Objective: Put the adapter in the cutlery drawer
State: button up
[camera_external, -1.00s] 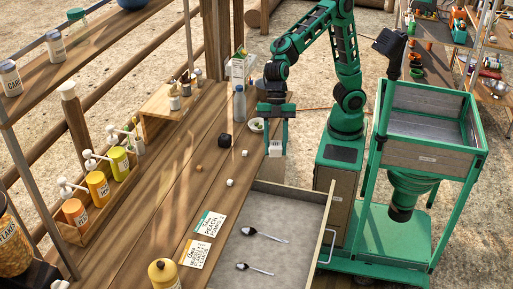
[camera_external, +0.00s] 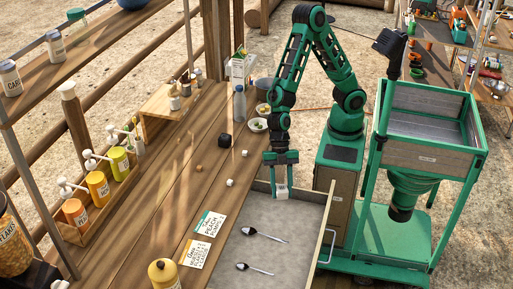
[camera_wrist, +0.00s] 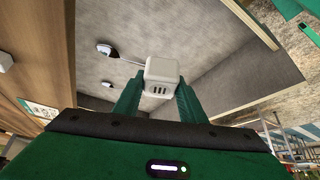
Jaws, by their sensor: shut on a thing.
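The adapter (camera_external: 282,192) is a small white block. In the wrist view the adapter (camera_wrist: 161,76) shows dark slots on its face and sits between the fingertips. My gripper (camera_external: 281,186) is shut on it and points down over the far end of the open cutlery drawer (camera_external: 300,215). In the wrist view the grey drawer floor (camera_wrist: 130,30) lies beyond the adapter. Two spoons lie in the drawer, one nearer the middle (camera_external: 262,235) and one nearer the front (camera_external: 254,268). I cannot tell the exact height of the adapter above the floor.
On the wooden counter left of the drawer are two cards (camera_external: 210,224), a small white cube (camera_external: 230,182), a black block (camera_external: 225,140) and a bottle (camera_external: 239,103). The drawer floor around the spoons is clear.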

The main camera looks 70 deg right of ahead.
notch_tip(320, 180, down, 11)
dwell(0.6)
jog(key=o, duration=1.2)
jog(key=shift+f, duration=0.15)
jog(key=v, duration=1.2)
